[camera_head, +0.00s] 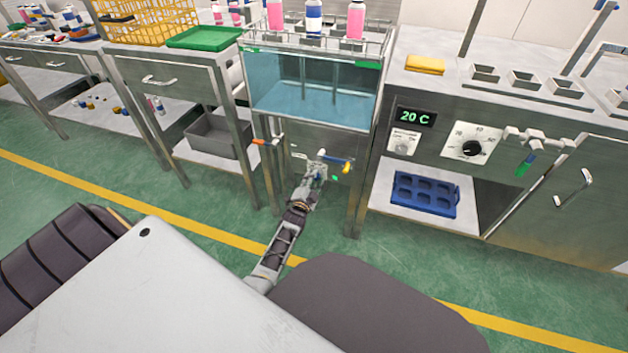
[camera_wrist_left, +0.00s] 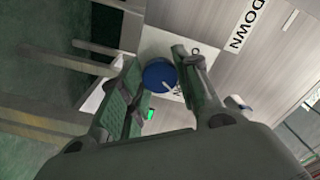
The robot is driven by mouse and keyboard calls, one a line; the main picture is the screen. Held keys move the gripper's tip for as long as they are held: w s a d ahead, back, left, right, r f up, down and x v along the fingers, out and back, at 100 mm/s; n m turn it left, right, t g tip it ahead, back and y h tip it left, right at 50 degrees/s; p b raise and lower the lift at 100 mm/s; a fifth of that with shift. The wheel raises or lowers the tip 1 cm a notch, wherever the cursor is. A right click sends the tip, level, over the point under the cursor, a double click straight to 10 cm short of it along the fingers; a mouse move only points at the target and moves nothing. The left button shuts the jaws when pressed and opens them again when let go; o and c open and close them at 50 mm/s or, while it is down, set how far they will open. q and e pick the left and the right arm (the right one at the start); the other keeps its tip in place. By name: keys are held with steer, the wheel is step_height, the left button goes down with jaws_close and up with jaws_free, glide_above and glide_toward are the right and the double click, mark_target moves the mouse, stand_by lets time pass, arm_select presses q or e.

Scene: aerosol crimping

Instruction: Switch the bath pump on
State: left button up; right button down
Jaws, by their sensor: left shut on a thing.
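The bath (camera_head: 312,92) is a clear tank of blue water on a steel stand. My left gripper (camera_head: 318,163) is at the steel front panel below it. In the left wrist view a round blue knob (camera_wrist_left: 159,75) with a white pointer line sits between the fingers of my left gripper (camera_wrist_left: 172,88), which is shut on it. A printed label behind the knob is partly hidden. A small green light (camera_wrist_left: 150,114) shows beside the knob. The knob is hidden by the gripper in the head view. My right gripper is in neither view.
A yellow-handled lever (camera_head: 346,166) is close right of my left gripper, and an orange-handled lever (camera_head: 260,142) is to its left. Bottles (camera_head: 314,18) stand above the bath. The display (camera_head: 414,117) reads 20 C. A blue rack (camera_head: 425,194) sits on a lower shelf.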

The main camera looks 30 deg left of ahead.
mark_target(316, 152)
arm_select(q)
steer(key=o, duration=1)
steer(key=shift+o, duration=0.3)
steer(key=shift+w+r, duration=0.2)
steer(key=shift+r, duration=2.6)
steer(key=shift+o, duration=0.7)
step_height(316, 152, up, 2)
steer(key=shift+a+r, duration=0.3)
steer(key=shift+r, duration=1)
steer(key=shift+c, duration=0.9)
steer(key=shift+s+r, duration=0.2)
steer(key=shift+r, duration=0.15)
steer(key=shift+s, duration=0.15)
steer(key=shift+d+f, duration=0.1)
steer(key=shift+f, duration=0.3)
steer(key=shift+d, duration=0.15)
